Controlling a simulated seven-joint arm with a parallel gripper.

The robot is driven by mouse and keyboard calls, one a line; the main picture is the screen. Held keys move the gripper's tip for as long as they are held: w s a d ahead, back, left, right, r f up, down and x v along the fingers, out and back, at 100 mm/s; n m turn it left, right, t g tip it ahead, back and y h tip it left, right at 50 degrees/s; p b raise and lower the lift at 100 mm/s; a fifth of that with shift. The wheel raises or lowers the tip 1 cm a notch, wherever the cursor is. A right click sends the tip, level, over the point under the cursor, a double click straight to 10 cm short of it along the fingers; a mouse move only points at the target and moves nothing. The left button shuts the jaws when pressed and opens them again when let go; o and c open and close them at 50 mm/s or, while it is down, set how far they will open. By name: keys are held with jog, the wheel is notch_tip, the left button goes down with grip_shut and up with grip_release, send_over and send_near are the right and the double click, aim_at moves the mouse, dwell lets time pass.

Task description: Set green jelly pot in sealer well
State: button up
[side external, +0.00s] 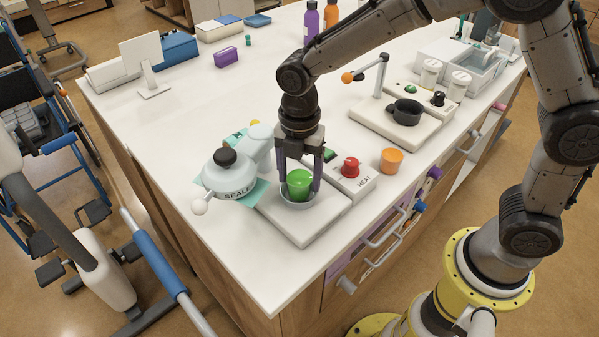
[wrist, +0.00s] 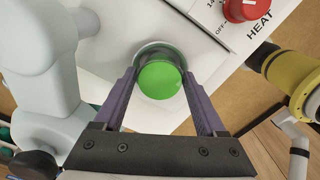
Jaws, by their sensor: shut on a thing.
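The green jelly pot (side external: 299,184) is upright between the fingers of my gripper (side external: 300,180), at the sealer well. The well is a round grey ring (side external: 297,204) on the sealer's white base (side external: 306,233), and it surrounds the lower part of the pot. My gripper is shut on the pot. Whether the pot's bottom touches the well floor is hidden. The sealer head (side external: 228,175) stands to the left of the well.
The heat panel with a red knob (side external: 350,166) is just right of the well. An orange pot (side external: 391,160) stands farther right. A second white device with a dark cup (side external: 406,111) is behind. The counter (side external: 245,255) is clear in front and left.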

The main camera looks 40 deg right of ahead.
jog(key=shift+f, duration=0.4)
jog(key=o, duration=1.4)
jog(key=shift+r, duration=4)
jog(key=shift+d, duration=0.1)
